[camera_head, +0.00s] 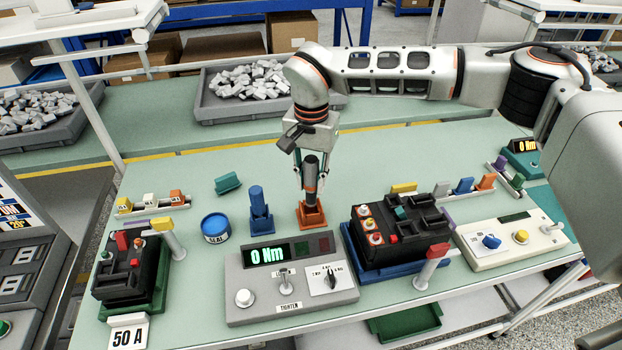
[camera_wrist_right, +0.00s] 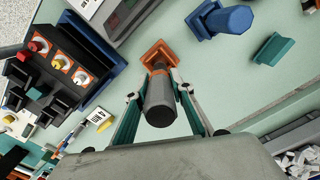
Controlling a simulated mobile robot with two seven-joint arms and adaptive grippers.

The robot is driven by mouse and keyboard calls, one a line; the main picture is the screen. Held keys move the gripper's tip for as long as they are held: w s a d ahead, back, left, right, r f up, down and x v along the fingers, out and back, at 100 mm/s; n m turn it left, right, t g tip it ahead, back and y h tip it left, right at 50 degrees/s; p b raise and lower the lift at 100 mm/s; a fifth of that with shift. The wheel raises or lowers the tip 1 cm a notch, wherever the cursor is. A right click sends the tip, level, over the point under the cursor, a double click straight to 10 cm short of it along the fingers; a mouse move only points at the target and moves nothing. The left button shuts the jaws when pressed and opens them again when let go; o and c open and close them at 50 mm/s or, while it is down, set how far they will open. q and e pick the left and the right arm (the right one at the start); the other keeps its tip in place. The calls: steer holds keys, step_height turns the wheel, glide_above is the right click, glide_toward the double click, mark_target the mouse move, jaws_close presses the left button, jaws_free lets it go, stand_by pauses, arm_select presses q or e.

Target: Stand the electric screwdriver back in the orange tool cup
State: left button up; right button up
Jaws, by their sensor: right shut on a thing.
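The electric screwdriver (camera_head: 310,177) is dark grey with an orange band and stands about upright. In the wrist view its grey body (camera_wrist_right: 160,103) points toward the camera. The orange tool cup (camera_head: 312,217) is square-based and sits on the green table; it also shows in the wrist view (camera_wrist_right: 159,54). The screwdriver's lower end is at the cup and looks to be inside it, though the tip is hidden. My right gripper (camera_head: 311,192) is shut on the screwdriver, with a finger on each side of it. My left gripper is not in view.
A blue cup with a blue tool (camera_head: 261,212) stands just left of the orange cup. A torque tester (camera_head: 290,280) is in front, and a black breaker on a blue base (camera_head: 398,235) is to the right. A blue tin (camera_head: 215,228) stands further left.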

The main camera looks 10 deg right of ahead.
mark_target(311, 160)
steer(key=shift+r, duration=0.1)
steer(key=shift+f+b, duration=1.05)
steer(key=shift+f, duration=1.75)
steer(key=o, duration=1.2)
step_height(311, 160, up, 12)
